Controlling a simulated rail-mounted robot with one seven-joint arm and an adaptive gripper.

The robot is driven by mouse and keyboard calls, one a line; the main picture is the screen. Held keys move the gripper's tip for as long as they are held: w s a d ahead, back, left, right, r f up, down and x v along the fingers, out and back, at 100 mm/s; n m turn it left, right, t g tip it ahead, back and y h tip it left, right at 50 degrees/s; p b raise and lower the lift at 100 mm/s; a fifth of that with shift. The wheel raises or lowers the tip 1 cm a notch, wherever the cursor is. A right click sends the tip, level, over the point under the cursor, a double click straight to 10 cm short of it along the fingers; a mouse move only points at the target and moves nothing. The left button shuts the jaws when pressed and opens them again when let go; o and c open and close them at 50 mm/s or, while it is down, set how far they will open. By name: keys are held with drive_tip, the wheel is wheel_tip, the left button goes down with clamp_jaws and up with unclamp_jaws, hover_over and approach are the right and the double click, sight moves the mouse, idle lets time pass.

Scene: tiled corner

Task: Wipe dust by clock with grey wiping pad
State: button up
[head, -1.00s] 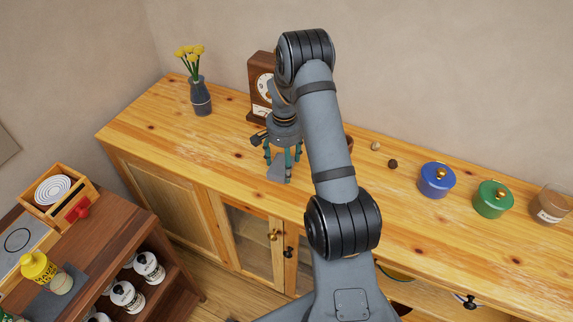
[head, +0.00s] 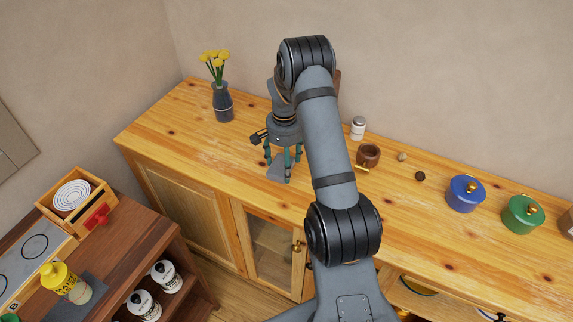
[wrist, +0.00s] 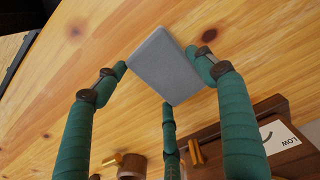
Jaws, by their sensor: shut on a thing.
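My gripper (head: 282,160) is shut on the grey wiping pad (wrist: 166,66), a flat rectangular block between its green fingers. In the head view the pad (head: 279,172) is low, at the wooden cabinet top; I cannot tell whether it touches. The clock is mostly hidden behind my arm in the head view, with only a brown edge (head: 338,82) showing. In the wrist view a brown wooden body with a white panel (wrist: 281,138), probably the clock, is at lower right beside a finger. Faint pale smudges, possibly dust (head: 208,154), lie on the top left of my gripper.
A dark vase with yellow flowers (head: 222,102) stands at the back left. A brown mug (head: 368,155), white jar (head: 358,128), blue pot (head: 465,194) and green pot (head: 522,214) stand right of my arm. The cabinet top (head: 165,135) at left is clear.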

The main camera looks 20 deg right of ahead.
wheel_tip(320, 180, up, 5)
drive_tip(key=p, duration=0.2)
drive_tip(key=shift+a+f+p, duration=0.1)
drive_tip(key=shift+f+p, duration=0.05)
drive_tip(key=shift+p, duration=0.2)
drive_tip(key=shift+w+r+p, duration=0.2)
drive_tip(key=shift+r+p, duration=0.3)
drive_tip(key=shift+r, duration=0.15)
drive_tip(key=shift+r+p, duration=0.65)
drive_tip(key=shift+r, duration=0.4)
